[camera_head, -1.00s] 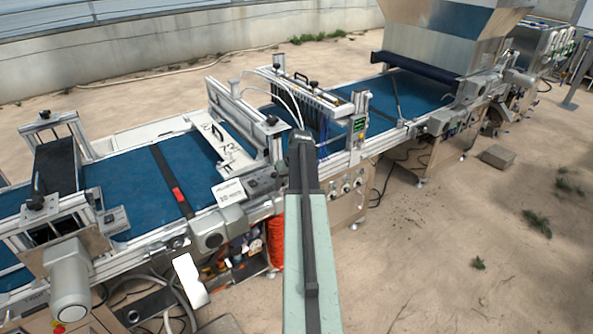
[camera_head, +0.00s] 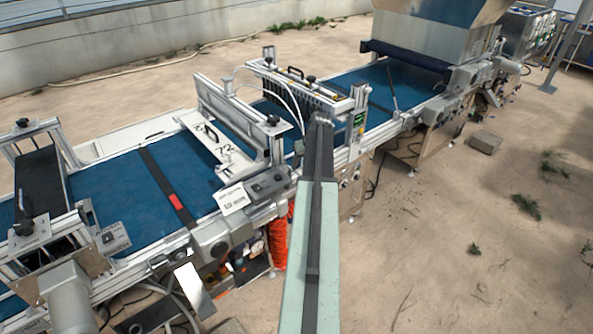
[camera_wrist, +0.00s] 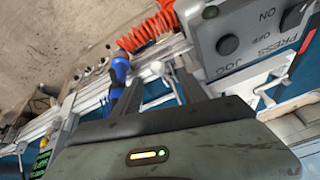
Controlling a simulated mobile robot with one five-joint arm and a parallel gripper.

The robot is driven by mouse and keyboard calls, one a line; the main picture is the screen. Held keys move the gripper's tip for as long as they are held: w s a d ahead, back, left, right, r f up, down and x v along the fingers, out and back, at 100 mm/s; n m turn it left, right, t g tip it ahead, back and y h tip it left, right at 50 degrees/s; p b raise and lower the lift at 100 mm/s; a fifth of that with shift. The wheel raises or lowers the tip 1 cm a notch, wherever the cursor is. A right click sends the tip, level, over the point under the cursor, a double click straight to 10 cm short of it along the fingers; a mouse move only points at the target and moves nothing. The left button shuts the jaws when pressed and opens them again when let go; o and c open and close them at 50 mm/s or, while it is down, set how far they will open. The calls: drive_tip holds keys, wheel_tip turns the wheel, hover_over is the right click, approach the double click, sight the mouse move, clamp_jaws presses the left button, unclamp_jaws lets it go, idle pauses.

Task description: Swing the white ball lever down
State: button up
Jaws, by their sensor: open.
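In the wrist view my gripper (camera_wrist: 160,80) is open, with its two dark fingers pointing at the side of the seeder machine. A small whitish ball on a short rod, which looks like the white ball lever (camera_wrist: 157,68), shows between and just beyond the fingertips. I cannot tell how deep it lies or whether a finger touches it. In the head view my arm reaches to the machine's near side, and its upper part hides the gripper and the lever.
A grey control box (camera_wrist: 245,35) with black knobs sits right of the fingers. A red-orange coiled hose (camera_wrist: 140,35) and a blue fitting (camera_wrist: 120,72) are close by. The blue conveyor belt (camera_head: 115,195) runs along the machine.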

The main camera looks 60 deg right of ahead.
sight(300, 170)
drive_tip(key=shift+f+b, duration=0.4)
drive_tip(key=shift+b, duration=0.1)
drive_tip(key=b+x, duration=0.6)
drive_tip(key=x, duration=0.1)
drive_tip(key=shift+d, duration=0.1)
drive_tip(key=shift+r, duration=0.1)
clamp_jaws()
idle(0.7)
